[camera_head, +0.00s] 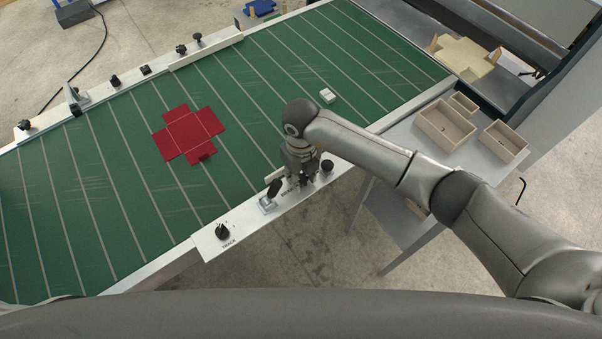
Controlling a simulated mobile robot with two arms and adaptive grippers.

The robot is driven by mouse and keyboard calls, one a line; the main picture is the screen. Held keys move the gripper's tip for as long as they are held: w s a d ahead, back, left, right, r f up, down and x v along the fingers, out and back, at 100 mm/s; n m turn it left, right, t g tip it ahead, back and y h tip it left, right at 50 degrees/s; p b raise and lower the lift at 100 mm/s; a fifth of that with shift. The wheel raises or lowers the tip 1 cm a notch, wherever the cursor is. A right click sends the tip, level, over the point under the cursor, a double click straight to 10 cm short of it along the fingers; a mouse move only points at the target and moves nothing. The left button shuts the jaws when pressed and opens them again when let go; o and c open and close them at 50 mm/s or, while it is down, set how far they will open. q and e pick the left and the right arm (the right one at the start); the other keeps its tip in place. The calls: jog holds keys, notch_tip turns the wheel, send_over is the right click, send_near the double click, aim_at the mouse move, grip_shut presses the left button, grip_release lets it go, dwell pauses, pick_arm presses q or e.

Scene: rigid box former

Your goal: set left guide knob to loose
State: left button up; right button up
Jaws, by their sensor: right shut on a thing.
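My right gripper (304,182) points down over the near rail (247,218) of the green conveyor. It is shut on a dark knob there, which appears to be the left guide knob; fingers and wrist hide most of it, so its setting cannot be read. Another black knob (327,166) stands just to the right, clear of the fingers. A white guide strip (276,174) shows in part behind the gripper. My left gripper is not in view.
A black-handled lever (273,188) and a labelled dial (222,231) sit on the rail left of the gripper. A red box blank (189,134) lies flat on the green belt (110,190). A small white block (327,95) lies on it too. Wooden trays (445,126) stand at right.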

jog(key=shift+f+n+b, duration=0.15)
jog(key=shift+n+b, duration=0.35)
jog(key=shift+b, duration=0.35)
jog(key=n+b, duration=0.2)
jog(key=b, duration=0.2)
jog(key=n+b, duration=0.3)
jog(key=b, duration=0.1)
jog(key=n+b, duration=0.2)
jog(key=b, duration=0.2)
jog(key=shift+w+f+n, duration=0.1)
jog(key=shift+f+n, duration=0.15)
jog(key=shift+n, duration=0.05)
jog(key=n+b, duration=0.7)
jog(key=b, duration=0.4)
jog(key=shift+r+n+b, duration=0.15)
jog(key=shift+n+b, duration=0.25)
jog(key=shift+r+n+b, duration=0.25)
jog(key=shift+n+b, duration=1.05)
jog(key=shift+r, duration=0.1)
jog(key=o, duration=1)
